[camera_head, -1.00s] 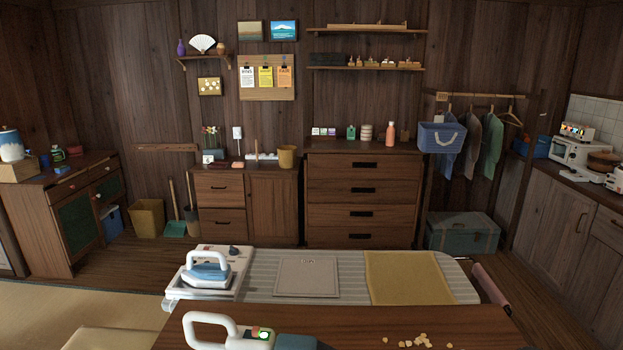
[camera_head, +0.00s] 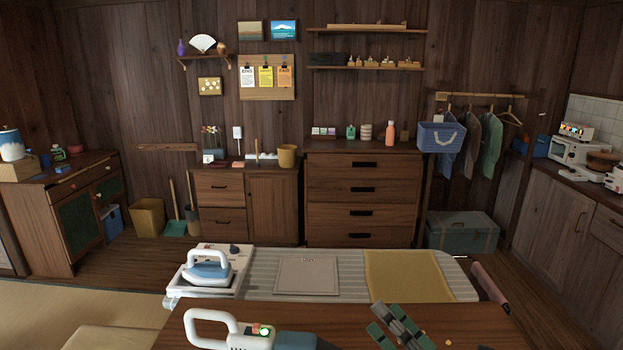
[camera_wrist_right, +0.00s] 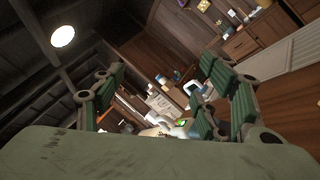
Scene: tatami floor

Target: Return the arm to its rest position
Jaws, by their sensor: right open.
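My right gripper (camera_head: 402,328) shows at the bottom of the head view, above the brown table (camera_head: 470,322). Its green-padded fingers are spread apart with nothing between them. In the right wrist view the two fingers (camera_wrist_right: 160,105) also stand apart and empty, with the room beyond them. A white-handled device (camera_head: 230,330) with a green light lies on the table to the left of the gripper, apart from it. My left gripper does not show.
An ironing board (camera_head: 350,270) lies just beyond the table, with a blue-white iron (camera_head: 207,268) at its left end and a yellow cloth (camera_head: 405,275) at its right. A small yellowish crumb (camera_head: 448,343) shows on the table by the gripper.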

